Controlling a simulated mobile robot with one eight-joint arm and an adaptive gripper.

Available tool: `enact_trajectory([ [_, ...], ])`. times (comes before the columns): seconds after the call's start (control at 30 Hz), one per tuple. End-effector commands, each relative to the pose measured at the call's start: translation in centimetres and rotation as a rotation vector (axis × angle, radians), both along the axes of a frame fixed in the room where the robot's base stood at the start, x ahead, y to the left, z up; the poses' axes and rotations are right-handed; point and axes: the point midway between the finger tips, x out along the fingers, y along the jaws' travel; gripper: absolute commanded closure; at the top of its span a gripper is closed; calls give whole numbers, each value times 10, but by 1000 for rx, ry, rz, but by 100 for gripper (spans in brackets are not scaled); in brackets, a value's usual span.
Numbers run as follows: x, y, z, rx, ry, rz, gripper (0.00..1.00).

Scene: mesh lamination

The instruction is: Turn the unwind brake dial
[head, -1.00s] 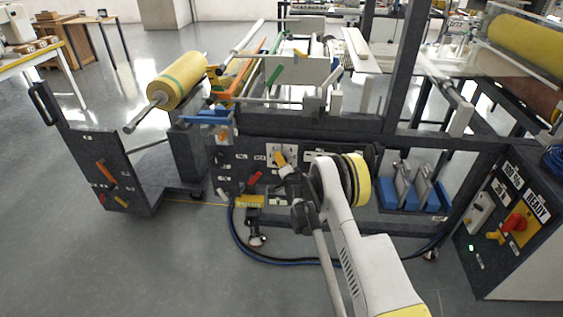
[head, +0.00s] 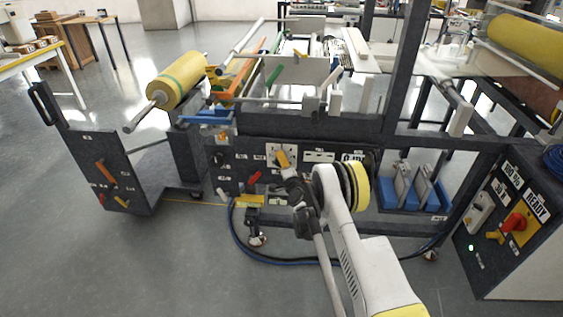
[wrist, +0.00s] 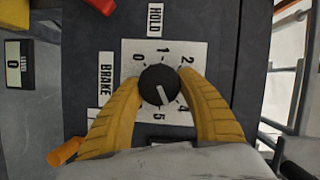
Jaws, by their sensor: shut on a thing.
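The brake dial is a round black knob (wrist: 158,84) with a white pointer line, on a white numbered plate (wrist: 131,47). In the wrist view, the pointer points down and slightly right, near the lower numbers. A BRAKE label (wrist: 107,78) is left of the plate. My gripper (wrist: 161,83) has its yellow fingers shut on the knob's two sides. In the head view, my gripper (head: 283,159) is at the machine's front panel, over the white plate (head: 273,149), and the knob is hidden behind it.
A HOLD label (wrist: 155,19) is above the plate. A red handle (head: 254,178) and a small display (head: 352,157) are on the same panel. A yellow roll (head: 177,80) sits upper left. A control cabinet with a red knob (head: 515,222) stands right. Blue-black cables run on the floor below.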

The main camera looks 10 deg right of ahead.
Motion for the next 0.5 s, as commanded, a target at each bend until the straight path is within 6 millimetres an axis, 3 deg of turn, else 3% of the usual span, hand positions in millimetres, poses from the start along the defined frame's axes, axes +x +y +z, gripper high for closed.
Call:
enact_trajectory([
  [0.03, 0, 1, 0, 0, 0, 0, 86],
  [0.07, 0, 1, 0, 0, 0, 0, 50],
  [0.1, 0, 1, 0, 0, 0, 0, 38],
  [0.13, 0, 1, 0, 0, 0, 0, 33],
  [0.5, -6, 0, 0, 0, 0, 0, 33],
])
